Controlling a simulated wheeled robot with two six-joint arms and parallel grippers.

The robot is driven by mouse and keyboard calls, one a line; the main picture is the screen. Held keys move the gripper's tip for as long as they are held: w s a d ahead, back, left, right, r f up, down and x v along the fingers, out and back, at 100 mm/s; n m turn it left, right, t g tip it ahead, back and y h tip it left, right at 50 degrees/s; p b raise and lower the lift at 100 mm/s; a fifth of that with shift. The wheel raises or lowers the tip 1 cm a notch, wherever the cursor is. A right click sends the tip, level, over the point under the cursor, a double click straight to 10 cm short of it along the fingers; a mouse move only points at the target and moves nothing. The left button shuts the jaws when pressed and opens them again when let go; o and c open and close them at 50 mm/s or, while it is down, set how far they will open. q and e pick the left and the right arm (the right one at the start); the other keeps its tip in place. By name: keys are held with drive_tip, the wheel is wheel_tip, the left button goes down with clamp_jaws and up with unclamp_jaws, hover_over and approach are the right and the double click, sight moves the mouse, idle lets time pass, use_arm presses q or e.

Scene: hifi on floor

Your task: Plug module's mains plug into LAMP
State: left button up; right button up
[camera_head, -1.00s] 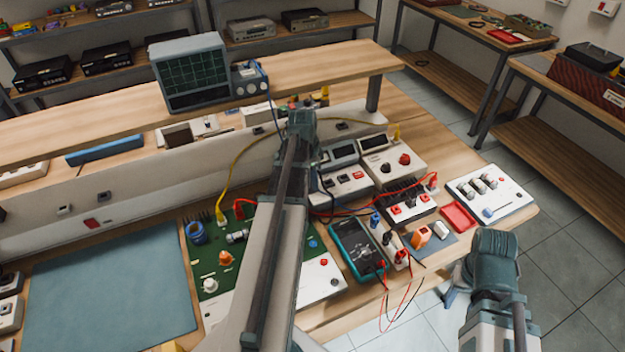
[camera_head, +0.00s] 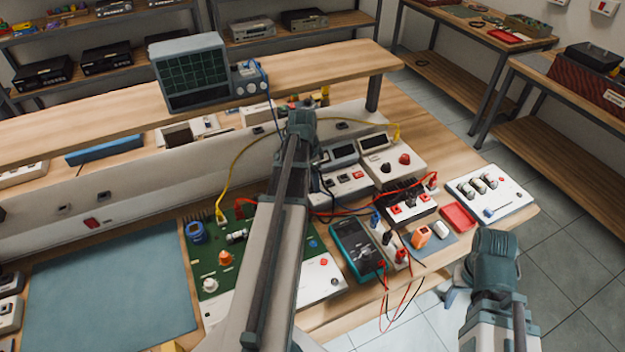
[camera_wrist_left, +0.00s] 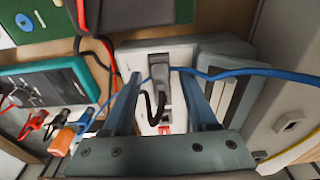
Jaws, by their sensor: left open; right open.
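My left gripper (camera_wrist_left: 160,80) is open in the left wrist view, with one finger on each side of a dark grey plug (camera_wrist_left: 159,70). The plug sits at a white box, and a black cable loops from it between the fingers; I cannot tell whether the fingers touch it. In the head view my left arm hides this gripper and plug. My right gripper (camera_head: 455,298) is open and empty off the bench's front right edge, partly hidden by its wrist. A socket strip (camera_head: 393,247) with dark plugs stands right of the teal multimeter. No LAMP label is readable.
A green circuit board (camera_head: 207,270) lies left of my left arm. A blue cable (camera_wrist_left: 240,73) crosses near the fingers. The blue mat (camera_head: 110,290) is clear.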

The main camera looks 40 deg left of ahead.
use_arm(q)
drive_tip(key=shift+r, duration=0.15)
wheel_tip(320, 180, up, 14)
drive_tip(key=s+p, duration=0.1)
drive_tip(key=p, duration=1.2)
drive_tip(key=shift+s+a+f+p, duration=0.25)
drive_tip(key=shift+a+p, duration=0.15)
drive_tip(key=shift+r, duration=0.1)
wheel_tip(320, 180, up, 5)
drive_tip(key=p, duration=0.5)
drive_tip(key=d+f+g+b, duration=0.1)
drive_tip(key=d+f+b, duration=0.2)
drive_tip(key=d, duration=0.8)
drive_tip(key=d+f+b, duration=0.2)
drive_tip(key=d+f, duration=0.1)
drive_tip(key=d, duration=0.7)
drive_tip(key=s+d+f+y+b, duration=0.1)
drive_tip(key=s+d, duration=0.3)
drive_tip(key=d, duration=0.5)
drive_tip(key=s+d+f+n+b, duration=0.1)
drive_tip(key=s+d+f+b, duration=0.2)
drive_tip(key=d, duration=0.6)
drive_tip(key=shift+s+n+y+b, duration=0.3)
drive_tip(key=shift+s+y+b, duration=0.15)
drive_tip(key=shift+s, duration=0.2)
